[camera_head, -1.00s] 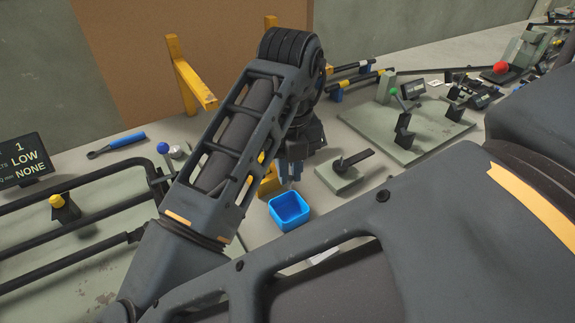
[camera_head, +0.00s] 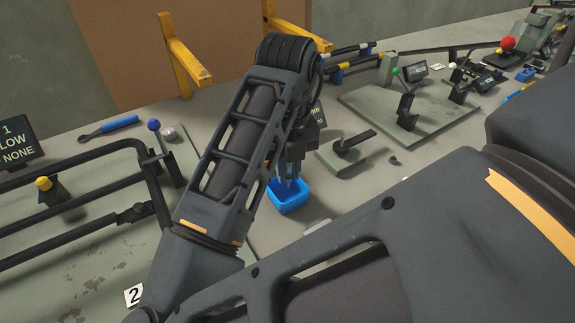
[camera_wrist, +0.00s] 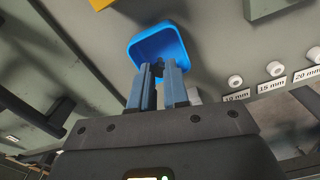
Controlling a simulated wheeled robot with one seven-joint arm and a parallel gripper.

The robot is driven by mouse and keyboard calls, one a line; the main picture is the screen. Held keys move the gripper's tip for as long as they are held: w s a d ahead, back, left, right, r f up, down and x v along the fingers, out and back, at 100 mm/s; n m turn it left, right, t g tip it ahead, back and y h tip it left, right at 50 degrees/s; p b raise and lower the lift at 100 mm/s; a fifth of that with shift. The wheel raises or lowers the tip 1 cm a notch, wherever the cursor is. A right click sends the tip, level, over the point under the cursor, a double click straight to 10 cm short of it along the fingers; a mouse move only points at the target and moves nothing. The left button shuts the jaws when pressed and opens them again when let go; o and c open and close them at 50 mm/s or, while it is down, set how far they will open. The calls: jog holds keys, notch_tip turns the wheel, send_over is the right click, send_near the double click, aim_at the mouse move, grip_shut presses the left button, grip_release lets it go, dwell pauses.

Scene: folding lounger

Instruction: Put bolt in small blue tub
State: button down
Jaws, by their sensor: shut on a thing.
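The small blue tub (camera_head: 289,197) stands on the bench in the middle of the head view, its opening facing up. It also shows at the top of the wrist view (camera_wrist: 153,36). My gripper (camera_head: 289,178) points down over the tub, its fingertips at or just above the opening. In the wrist view my gripper (camera_wrist: 161,72) is shut on a small dark piece (camera_wrist: 159,69) between the fingertips, which looks like the bolt. Most of it is hidden by the fingers, and I cannot tell whether it touches the tub.
A lever block (camera_head: 346,150) stands right of the tub, with a green plate (camera_head: 430,125) behind it. Black tube rails (camera_head: 75,205) lie to the left. A blue-handled tool (camera_head: 108,126) and yellow brackets (camera_head: 185,60) are at the back.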

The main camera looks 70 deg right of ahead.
jog(key=c, duration=1)
grip_release()
jog(key=shift+c, duration=0.2)
notch_tip(320, 180, up, 8)
jog(key=shift+f+p, duration=0.1)
jog(key=shift+p, duration=0.3)
